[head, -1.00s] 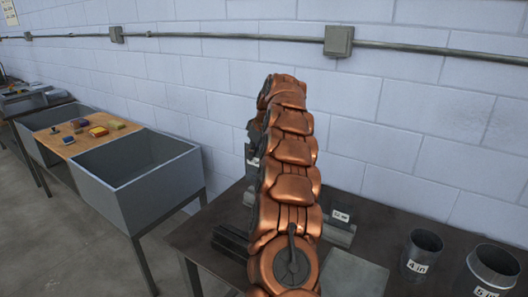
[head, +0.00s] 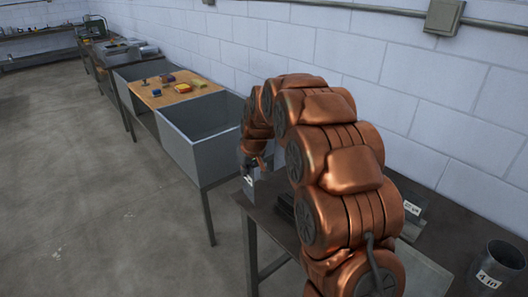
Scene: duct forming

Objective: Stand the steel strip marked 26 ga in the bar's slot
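My gripper (head: 254,160) is at the near-left corner of the dark table, beyond my copper arm. It is small in view and seems shut on a grey steel strip (head: 250,187) that hangs below it with a white label. The label is too small to read. Another labelled grey strip (head: 414,217) stands on the table to the right of my arm; its mark is not clear. Dark bar-like pieces (head: 285,208) lie on the table, mostly behind my arm. The slot is hidden.
The dark table (head: 452,222) also holds a grey cylinder (head: 497,268) marked 4 in. A grey open bin (head: 203,150) stands beyond the table's left end. A wooden board (head: 172,92) with small coloured items lies farther back. The floor at left is clear.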

